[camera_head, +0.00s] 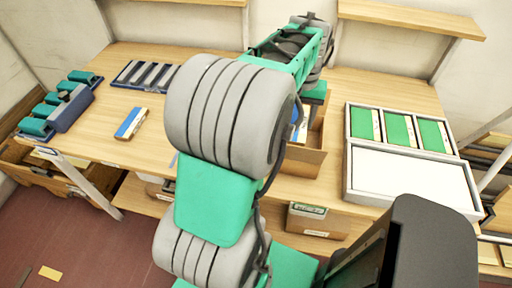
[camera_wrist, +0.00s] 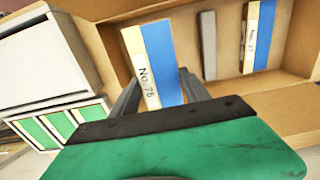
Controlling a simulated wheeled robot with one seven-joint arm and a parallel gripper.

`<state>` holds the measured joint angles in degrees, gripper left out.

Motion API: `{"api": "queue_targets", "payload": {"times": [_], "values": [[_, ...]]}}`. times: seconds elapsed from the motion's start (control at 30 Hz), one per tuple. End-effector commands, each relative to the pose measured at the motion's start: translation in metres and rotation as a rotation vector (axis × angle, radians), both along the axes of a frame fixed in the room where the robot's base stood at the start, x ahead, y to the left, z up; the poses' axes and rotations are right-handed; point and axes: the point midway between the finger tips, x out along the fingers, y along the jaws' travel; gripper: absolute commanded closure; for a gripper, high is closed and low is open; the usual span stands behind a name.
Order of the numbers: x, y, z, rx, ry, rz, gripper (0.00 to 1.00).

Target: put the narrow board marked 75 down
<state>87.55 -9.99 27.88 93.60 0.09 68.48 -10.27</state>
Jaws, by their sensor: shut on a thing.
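My gripper (camera_wrist: 158,80) is shut on the narrow board marked 75 (camera_wrist: 163,62), one finger on each side of it. The board is blue with a cream strip reading "No. 75" and stands on edge, slightly tilted in the wrist view. It is at the opening of an open cardboard box (camera_wrist: 110,48); whether it touches the box floor I cannot tell. In the head view my arm hides the fingers and most of the box (camera_head: 303,162).
A second blue board with a cream label (camera_wrist: 258,35) and a grey upright piece (camera_wrist: 208,45) stand in the box. A white tray (camera_head: 348,165) with green boards is at the right. Another blue board (camera_head: 130,122) lies on the table, left of my arm, with bare wood around it.

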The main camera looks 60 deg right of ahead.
Motion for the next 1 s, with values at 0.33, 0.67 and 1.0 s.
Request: {"api": "queue_targets", "payload": {"times": [0.33,0.67,1.0], "values": [[0.000,0.001,-0.061,0.003,0.000,0.000,0.94],[0.000,0.000,-0.105,0.001,0.000,0.000,0.94],[0.000,0.000,-0.108,0.000,0.000,0.000,0.43]]}}
